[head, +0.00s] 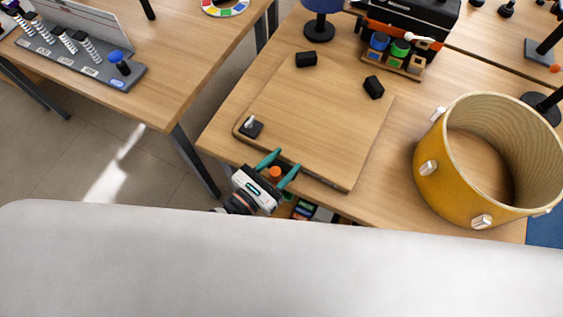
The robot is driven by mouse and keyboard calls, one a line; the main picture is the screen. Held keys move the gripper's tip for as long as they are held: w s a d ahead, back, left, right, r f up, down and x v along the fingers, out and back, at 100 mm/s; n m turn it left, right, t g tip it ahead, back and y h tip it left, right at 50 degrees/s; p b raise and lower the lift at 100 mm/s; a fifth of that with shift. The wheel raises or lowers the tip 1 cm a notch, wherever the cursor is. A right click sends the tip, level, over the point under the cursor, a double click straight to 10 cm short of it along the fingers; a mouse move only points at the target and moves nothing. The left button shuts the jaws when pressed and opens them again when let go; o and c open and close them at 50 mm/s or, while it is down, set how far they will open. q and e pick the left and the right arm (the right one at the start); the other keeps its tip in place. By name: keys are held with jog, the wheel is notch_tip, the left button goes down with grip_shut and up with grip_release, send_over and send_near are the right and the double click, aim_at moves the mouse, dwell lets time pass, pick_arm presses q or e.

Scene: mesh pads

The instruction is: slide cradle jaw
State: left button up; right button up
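A flat wooden board (315,130) lies on the table and carries two small black blocks near its far side, one at the left (306,59) and one at the right (374,87). A third black piece with a pale lever (251,127) sits at its near left corner. I cannot tell which piece is the cradle jaw. My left gripper (278,166) is at the board's near edge, its two teal fingers spread apart. An orange round thing (275,173) shows between the fingers; I see no grip on it. My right gripper is out of view.
A large yellow drum shell (441,180) stands on the right of the table (385,190). A blue-shaded lamp (320,27), a toolbox (415,20) and a wooden rack with coloured pots (394,62) stand at the back. Another table with a spring rack (75,52) is at left.

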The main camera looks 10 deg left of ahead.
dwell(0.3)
pick_arm(q)
jog(key=shift+s+a+f, duration=0.15)
jog(key=shift+s, duration=0.1)
jog(key=b+v, duration=0.4)
jog(key=v, duration=0.7)
jog(key=shift+s+a, duration=0.25)
